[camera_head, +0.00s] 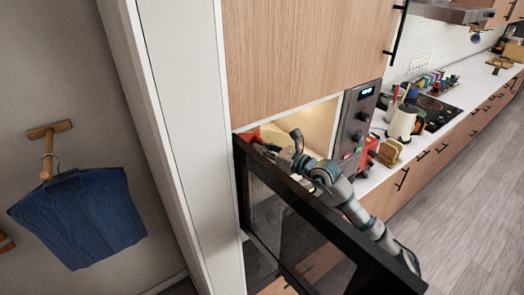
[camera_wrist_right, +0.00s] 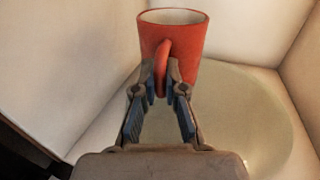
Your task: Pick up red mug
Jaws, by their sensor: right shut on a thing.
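The red mug (camera_wrist_right: 186,42) is upright in the right wrist view, with its handle facing my gripper. My right gripper (camera_wrist_right: 167,84) is shut on the mug's handle, one finger on each side of it. In the head view a red part of the mug (camera_head: 252,137) shows at the left of the lit oven cavity, just past the top edge of the open door. My right arm reaches over that door into the cavity, and its gripper (camera_head: 272,144) is partly hidden there. My left gripper is in neither view.
The dark glass oven door (camera_head: 310,215) hangs open below my arm. A round glass plate (camera_wrist_right: 245,125) lies on the cavity floor, with pale walls close around it.

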